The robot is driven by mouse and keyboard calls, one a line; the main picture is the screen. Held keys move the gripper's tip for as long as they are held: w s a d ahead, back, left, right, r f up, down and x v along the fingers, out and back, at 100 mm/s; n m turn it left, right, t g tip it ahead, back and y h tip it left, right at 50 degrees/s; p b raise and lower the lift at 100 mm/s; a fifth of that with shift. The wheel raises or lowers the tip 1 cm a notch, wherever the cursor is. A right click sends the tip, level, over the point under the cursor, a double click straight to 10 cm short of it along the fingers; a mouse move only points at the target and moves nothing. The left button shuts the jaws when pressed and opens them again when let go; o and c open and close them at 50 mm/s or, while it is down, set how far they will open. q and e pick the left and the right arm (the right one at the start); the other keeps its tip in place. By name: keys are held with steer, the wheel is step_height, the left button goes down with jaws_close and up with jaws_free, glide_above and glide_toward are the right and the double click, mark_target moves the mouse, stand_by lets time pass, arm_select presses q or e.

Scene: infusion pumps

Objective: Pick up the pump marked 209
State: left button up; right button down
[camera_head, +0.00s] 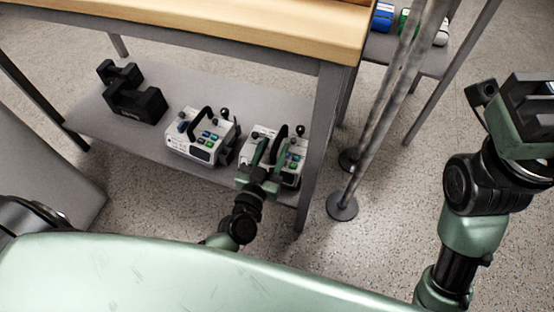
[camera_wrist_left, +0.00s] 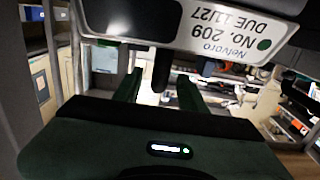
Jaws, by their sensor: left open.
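The pump marked 209 (camera_head: 296,152) is a white unit with a black handle, at the right end of the low grey shelf in the head view. Its label (camera_wrist_left: 232,40) reads No. 209, upside down, in the left wrist view. My left gripper (camera_head: 269,152) is over this pump, with its fingers apart. In the left wrist view my left gripper (camera_wrist_left: 160,92) is open, and a dark upright piece, which looks like part of the handle, shows between the fingers. My right gripper (camera_head: 532,100) is raised at the far right, away from the pumps; its jaw opening is unclear.
A similar white pump (camera_head: 200,140) stands just left on the shelf (camera_head: 95,122). Black holders (camera_head: 135,100) stand further left. The wooden tabletop (camera_head: 230,22) overhangs the shelf, with a table leg (camera_head: 318,140) close right. Poles on round bases (camera_head: 342,205) stand beyond it.

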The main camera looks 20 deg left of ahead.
mark_target(278, 139)
arm_select(q)
steer(key=shift+w+d+b, duration=0.2)
steer(key=shift+w+b, duration=0.15)
steer(key=shift+w, duration=1.2)
jaws_close()
steer(key=shift+r, duration=0.15)
